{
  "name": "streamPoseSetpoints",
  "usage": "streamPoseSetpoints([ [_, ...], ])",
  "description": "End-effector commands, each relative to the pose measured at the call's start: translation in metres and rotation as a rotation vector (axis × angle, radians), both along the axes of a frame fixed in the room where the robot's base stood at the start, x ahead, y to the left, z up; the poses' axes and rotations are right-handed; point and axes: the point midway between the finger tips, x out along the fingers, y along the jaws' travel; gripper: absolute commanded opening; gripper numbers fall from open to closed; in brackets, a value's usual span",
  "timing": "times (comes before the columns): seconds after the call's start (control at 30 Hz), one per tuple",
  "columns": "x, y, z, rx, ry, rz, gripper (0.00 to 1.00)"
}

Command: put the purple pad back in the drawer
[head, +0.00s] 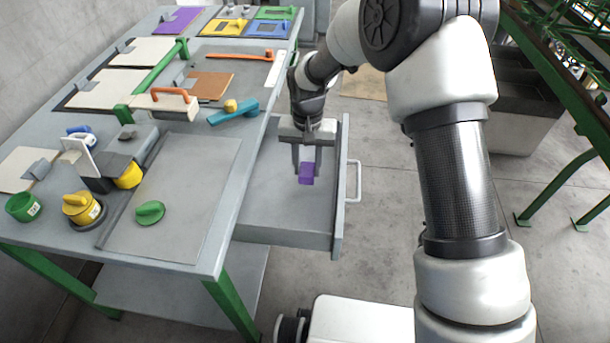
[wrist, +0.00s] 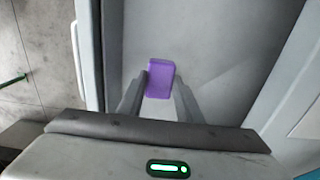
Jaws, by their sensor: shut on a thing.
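The purple pad (head: 306,174) is a small block held between the fingertips of my gripper (head: 306,166). In the wrist view the pad (wrist: 160,78) shows between the two fingers of my gripper (wrist: 158,88). My gripper points down and is shut on the pad. The open drawer (head: 262,208) sticks out from the right side of the grey workbench, with its handle (head: 354,180) on its outer front. The pad is over the inside of the drawer; I cannot tell whether it touches the drawer floor (wrist: 205,35).
The drawer walls stand around my gripper. The visible drawer floor looks bare. Concrete floor (head: 385,225) is open to the right.

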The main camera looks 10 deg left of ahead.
Motion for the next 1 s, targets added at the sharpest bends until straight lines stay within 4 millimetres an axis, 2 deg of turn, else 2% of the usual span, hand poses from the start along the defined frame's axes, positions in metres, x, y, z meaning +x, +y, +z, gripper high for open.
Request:
streamPoseSetpoints([
  [0.2, -0.001, -0.001, -0.032, -0.002, 0.003, 0.000, 0.14],
  [0.6, 0.000, 0.000, -0.038, -0.001, 0.001, 0.001, 0.14],
  [0.63, 0.000, 0.000, -0.037, -0.001, 0.001, 0.001, 0.35],
  [0.73, 0.000, 0.000, -0.036, -0.001, 0.001, 0.001, 0.51],
  [1.0, 0.000, 0.000, -0.036, -0.001, 0.001, 0.001, 0.51],
])
